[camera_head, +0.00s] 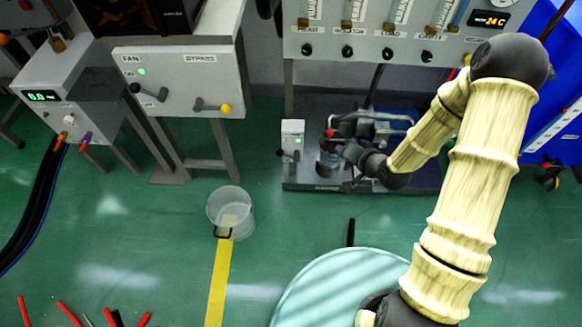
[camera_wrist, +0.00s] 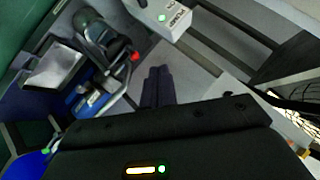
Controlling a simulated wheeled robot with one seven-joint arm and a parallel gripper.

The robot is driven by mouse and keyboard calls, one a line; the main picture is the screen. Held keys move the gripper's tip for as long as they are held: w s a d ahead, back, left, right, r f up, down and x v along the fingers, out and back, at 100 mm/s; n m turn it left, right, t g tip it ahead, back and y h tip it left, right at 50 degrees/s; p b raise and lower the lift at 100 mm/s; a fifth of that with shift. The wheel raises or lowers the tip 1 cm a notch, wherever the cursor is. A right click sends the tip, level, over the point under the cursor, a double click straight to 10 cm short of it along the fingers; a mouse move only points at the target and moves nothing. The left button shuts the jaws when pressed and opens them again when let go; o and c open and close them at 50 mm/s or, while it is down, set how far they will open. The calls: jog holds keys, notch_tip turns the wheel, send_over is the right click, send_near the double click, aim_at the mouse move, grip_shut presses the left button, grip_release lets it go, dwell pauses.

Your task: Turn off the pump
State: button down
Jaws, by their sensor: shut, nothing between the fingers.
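The pump switch box (camera_head: 292,135) is a small pale box with a lit green lamp and a dark lever (camera_head: 289,155) on its front. In the wrist view the box, labelled PUMP (camera_wrist: 165,14), is at the top, cut by the frame edge. Its lever is not clear there. My gripper (camera_wrist: 158,72) is shut and empty, its dark fingers pointing towards the box but apart from it. In the head view my dark wrist (camera_head: 365,160) is right of the box, and the fingertips are hard to make out.
Dark pump machinery with a red knob (camera_wrist: 135,57) stands close to the box. A wall panel (camera_head: 380,35) with several black knobs is above. A FAN and BYPASS panel (camera_head: 180,85) is to the left. A clear bucket (camera_head: 230,210) stands on the green floor.

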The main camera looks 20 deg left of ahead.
jog(key=a+f+m+t+y+b, duration=0.1)
jog(key=a+f+m+y+b, duration=0.1)
jog(key=f+b, duration=0.3)
jog(key=s+a+f+m+t+y+b, duration=0.1)
jog(key=a+f+y+b, duration=0.1)
jog(key=f+b, duration=0.4)
notch_tip(320, 180, down, 3)
jog(key=shift+a+r+m, duration=0.1)
jog(key=shift+a+m, duration=0.3)
jog(key=shift+a, duration=0.45)
jog(key=s+a+b+x, duration=0.1)
jog(key=s+b+x, duration=0.1)
jog(key=b+x, duration=0.5)
jog(key=x, duration=0.6)
jog(key=shift+a, duration=0.25)
jog(key=shift+d, duration=0.1)
